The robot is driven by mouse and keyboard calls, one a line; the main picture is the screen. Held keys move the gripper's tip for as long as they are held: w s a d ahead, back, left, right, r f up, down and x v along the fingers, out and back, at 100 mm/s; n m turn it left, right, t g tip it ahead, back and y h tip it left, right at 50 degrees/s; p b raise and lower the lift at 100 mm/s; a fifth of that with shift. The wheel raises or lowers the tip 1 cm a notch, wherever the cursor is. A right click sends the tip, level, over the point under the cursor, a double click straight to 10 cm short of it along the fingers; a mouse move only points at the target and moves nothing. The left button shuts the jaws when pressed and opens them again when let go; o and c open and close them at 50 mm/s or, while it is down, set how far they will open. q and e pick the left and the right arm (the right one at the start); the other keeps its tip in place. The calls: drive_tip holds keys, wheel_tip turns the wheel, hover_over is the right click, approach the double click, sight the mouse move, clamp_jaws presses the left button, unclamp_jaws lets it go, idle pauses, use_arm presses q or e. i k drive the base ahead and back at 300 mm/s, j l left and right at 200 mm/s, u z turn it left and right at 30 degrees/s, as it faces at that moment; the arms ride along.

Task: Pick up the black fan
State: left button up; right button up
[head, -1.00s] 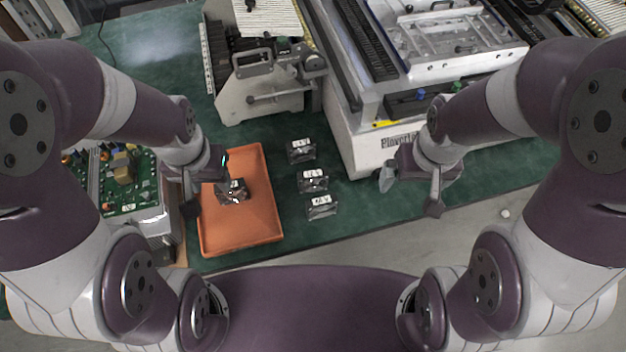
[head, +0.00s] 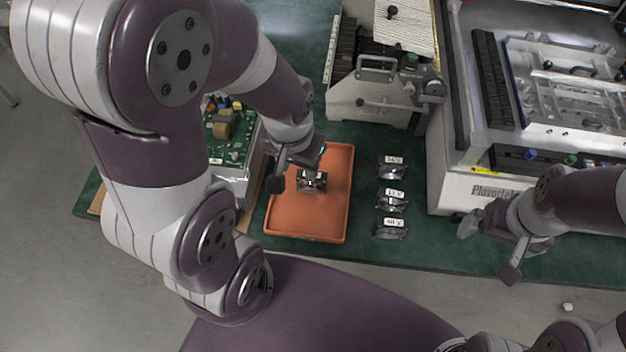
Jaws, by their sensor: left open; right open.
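A small dark item with shiny parts (head: 312,182) lies in the orange tray (head: 337,215); it may be the black fan, but it is too small to be sure. My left gripper (head: 297,167) is open and empty above the tray, just up and left of this item in the head view. Three dark items in clear wrapping with white labels lie in a column right of the tray: the top one (head: 394,171), the middle one (head: 392,203) and the bottom one (head: 391,232). My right gripper (head: 491,247) is open and empty near the table's front edge, right of them.
A green circuit board (head: 226,150) on a metal box stands left of the tray. A grey machine (head: 375,100) is behind the tray. A large white machine (head: 455,190) stands at the right. Bare green table (head: 362,240) lies between the tray and the wrapped items.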

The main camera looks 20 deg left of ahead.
sight(383, 192)
drive_tip(key=l+u, duration=0.15)
drive_tip(key=u, duration=0.2)
drive_tip(key=i+l+u, duration=0.1)
drive_tip(key=u, duration=0.25)
drive_tip(key=l+u, duration=0.35)
